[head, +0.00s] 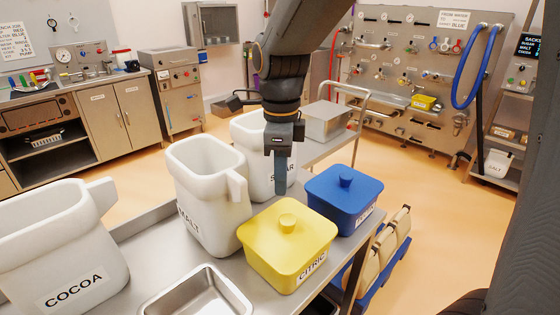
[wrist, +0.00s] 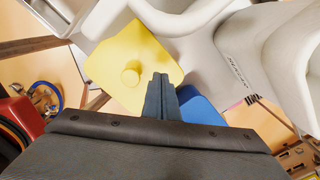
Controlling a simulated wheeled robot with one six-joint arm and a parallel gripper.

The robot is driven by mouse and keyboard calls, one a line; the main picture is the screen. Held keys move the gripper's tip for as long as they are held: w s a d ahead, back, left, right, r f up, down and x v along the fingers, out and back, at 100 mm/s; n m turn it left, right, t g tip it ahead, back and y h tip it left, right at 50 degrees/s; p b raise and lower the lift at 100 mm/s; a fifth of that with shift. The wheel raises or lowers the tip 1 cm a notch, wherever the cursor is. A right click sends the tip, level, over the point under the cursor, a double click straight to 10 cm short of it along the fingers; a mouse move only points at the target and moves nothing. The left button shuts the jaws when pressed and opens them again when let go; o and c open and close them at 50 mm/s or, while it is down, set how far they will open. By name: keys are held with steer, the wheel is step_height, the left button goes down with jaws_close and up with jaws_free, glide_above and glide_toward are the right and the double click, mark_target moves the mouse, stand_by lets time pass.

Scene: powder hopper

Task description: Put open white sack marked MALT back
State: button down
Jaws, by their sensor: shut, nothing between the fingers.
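An open white container marked MALT (head: 205,185), stiff-walled and upright with a handle on its right side, stands on the metal table. It looks more like a tub than a soft sack. My gripper (head: 281,188) points down to its right, beside the white container marked SUGAR (head: 252,150), above and behind the yellow lidded box (head: 287,250). The fingers (wrist: 161,92) are together and hold nothing. They partly hide the SUGAR container in the head view. In the wrist view, the yellow box (wrist: 120,70) shows beyond the fingertips.
A blue lidded box (head: 343,200) stands right of the yellow one. A white COCOA container (head: 60,250) and an empty metal tray (head: 160,305) are at the front left. Tan sacks (head: 385,245) stand on a blue base beside the table.

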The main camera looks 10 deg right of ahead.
step_height(320, 180, down, 3)
steer(key=shift+a+f, duration=0.1)
steer(key=shift+w+a+r+p, duration=0.1)
steer(key=shift+w+a+p, duration=0.15)
steer(key=shift+a, duration=0.4)
steer(key=shift+w+a+r+p, duration=0.15)
steer(key=shift+a+p, duration=0.2)
steer(key=shift+a, duration=0.25)
steer(key=shift+w+a, duration=0.2)
steer(key=shift+a, duration=0.35)
